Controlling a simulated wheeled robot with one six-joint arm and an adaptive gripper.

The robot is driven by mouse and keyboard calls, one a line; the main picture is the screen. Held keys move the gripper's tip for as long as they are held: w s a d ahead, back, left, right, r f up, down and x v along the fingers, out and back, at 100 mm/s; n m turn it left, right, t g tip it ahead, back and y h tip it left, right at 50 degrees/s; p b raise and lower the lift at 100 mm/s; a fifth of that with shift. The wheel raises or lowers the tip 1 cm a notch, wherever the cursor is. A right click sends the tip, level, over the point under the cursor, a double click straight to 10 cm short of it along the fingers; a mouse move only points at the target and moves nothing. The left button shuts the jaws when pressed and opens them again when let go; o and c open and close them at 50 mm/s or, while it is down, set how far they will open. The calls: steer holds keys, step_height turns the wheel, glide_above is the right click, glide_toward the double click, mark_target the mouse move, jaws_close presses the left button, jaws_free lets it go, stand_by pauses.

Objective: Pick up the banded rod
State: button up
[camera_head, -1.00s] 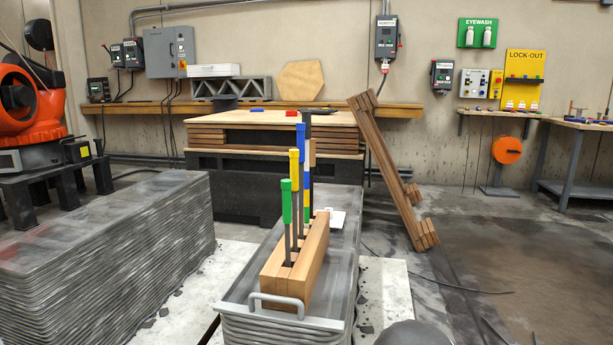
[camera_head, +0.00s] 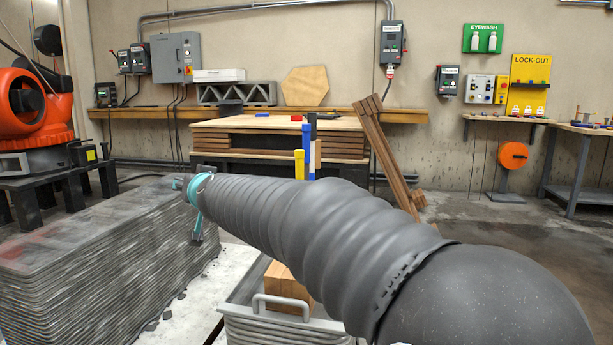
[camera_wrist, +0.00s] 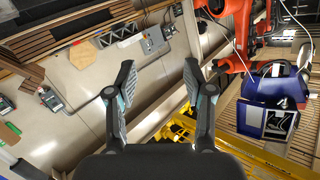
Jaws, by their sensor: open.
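Several rods stand upright in a long wooden block (camera_head: 288,285) on the layered grey slab. My arm covers most of the block and the lower rods in the head view. Above my arm show a yellow rod top (camera_head: 299,163), a blue rod top (camera_head: 306,148) and a dark top (camera_head: 312,122). My gripper (camera_head: 188,212) is left of the block, above the pale floor beside the left slab stack. In the wrist view my gripper (camera_wrist: 158,75) is open and empty, with no rod in sight.
A layered grey stack (camera_head: 100,250) stands at left, near my gripper. A metal handle (camera_head: 283,302) sits at the block's near end. A wooden table (camera_head: 265,122) stands behind the rods, with leaning timber (camera_head: 385,160) at its right. An orange robot (camera_head: 35,105) is far left.

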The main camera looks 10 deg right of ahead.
steer(key=w+d+r+m+t+h, duration=0.5)
steer(key=w+d+r+m+h, duration=0.2)
steer(key=r+h, duration=0.35)
steer(key=m+g+h, duration=0.3)
steer(key=g+h, duration=0.4)
steer(key=h, duration=0.2)
glide_toward(310, 117)
steer(key=shift+y, duration=0.25)
steer(key=x, duration=0.5)
steer(key=shift+w+d+f, duration=0.2)
steer(key=shift+d, duration=0.1)
steer(key=shift+r+x, duration=0.2)
steer(key=shift+x, duration=1.15)
steer(key=shift+r+x, duration=0.2)
steer(key=shift+x, duration=1.15)
steer(key=shift+c, duration=0.2)
jaws_close()
